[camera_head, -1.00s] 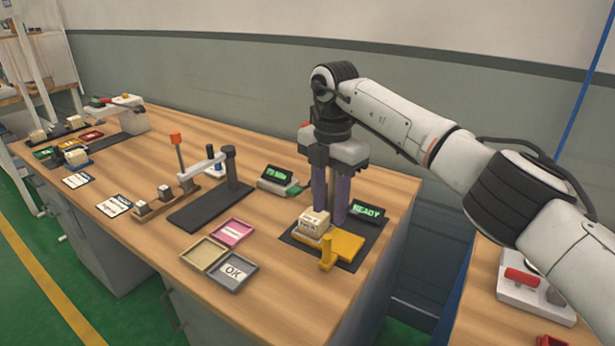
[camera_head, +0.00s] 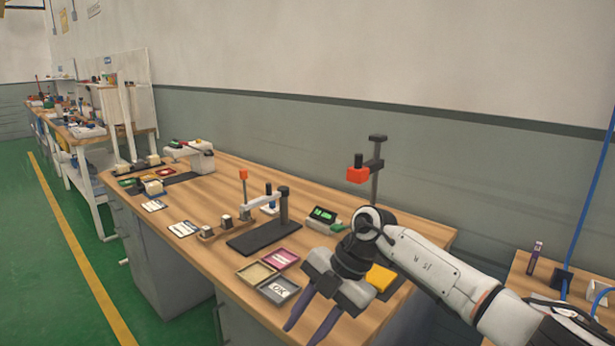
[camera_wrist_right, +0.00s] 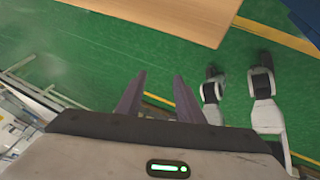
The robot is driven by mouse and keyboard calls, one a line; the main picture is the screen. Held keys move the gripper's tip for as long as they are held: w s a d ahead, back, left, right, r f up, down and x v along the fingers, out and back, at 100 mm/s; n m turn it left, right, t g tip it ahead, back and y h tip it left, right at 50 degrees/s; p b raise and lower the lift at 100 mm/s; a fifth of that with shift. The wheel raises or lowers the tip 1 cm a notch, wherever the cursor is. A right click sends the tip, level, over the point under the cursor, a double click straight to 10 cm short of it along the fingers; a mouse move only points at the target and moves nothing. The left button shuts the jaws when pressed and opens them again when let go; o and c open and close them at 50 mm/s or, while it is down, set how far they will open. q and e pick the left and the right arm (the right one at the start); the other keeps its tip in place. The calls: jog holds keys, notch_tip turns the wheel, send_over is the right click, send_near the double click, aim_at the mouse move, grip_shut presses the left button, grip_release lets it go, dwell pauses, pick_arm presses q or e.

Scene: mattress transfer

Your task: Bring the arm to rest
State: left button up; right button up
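My right arm comes in from the right in the head view. Its gripper (camera_head: 304,334) hangs over the front edge of the wooden workbench (camera_head: 205,258), fingers pointing down and to the left. In the right wrist view the two purple-grey fingers (camera_wrist_right: 160,78) stand apart with nothing between them, over the green floor. A yellow block (camera_head: 380,277) on the bench is partly hidden behind the gripper body. My left gripper does not show in the head view.
The OK tray (camera_head: 279,290), pink tray (camera_head: 281,258) and beige tray (camera_head: 257,273) lie just left of the gripper. A green-screened device (camera_head: 323,215) and a red-headed stand (camera_head: 358,175) are behind it. Green floor is open at the left.

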jog(key=s+a+r+m+t+y, duration=0.1)
jog(key=s+a+m+t+y, duration=0.1)
jog(key=s+a+y, duration=0.35)
jog(key=s+a+m+t+y, duration=0.2)
jog(key=a+y, duration=0.5)
jog(key=a, duration=0.1)
jog(key=d+f+m+t+h, duration=0.5)
jog(key=d+f+m+t, duration=0.1)
jog(key=d+m, duration=0.3)
jog(key=d+f+m+t+h, duration=0.5)
jog(key=d+f+m+t, duration=0.15)
jog(key=d+m, duration=0.2)
jog(key=s+d+f+m+g+h, duration=0.2)
jog(key=s+d+f+g+h, duration=0.1)
jog(key=s+d+f, duration=0.3)
jog(key=s+d+f+m+g+h, duration=0.3)
jog(key=s+d+f, duration=0.4)
jog(key=s, duration=0.7)
notch_tip(320, 180, down, 3)
jog(key=shift+s+r, duration=0.15)
jog(key=shift+s, duration=0.1)
jog(key=shift+d+g, duration=0.1)
jog(key=shift+g, duration=0.15)
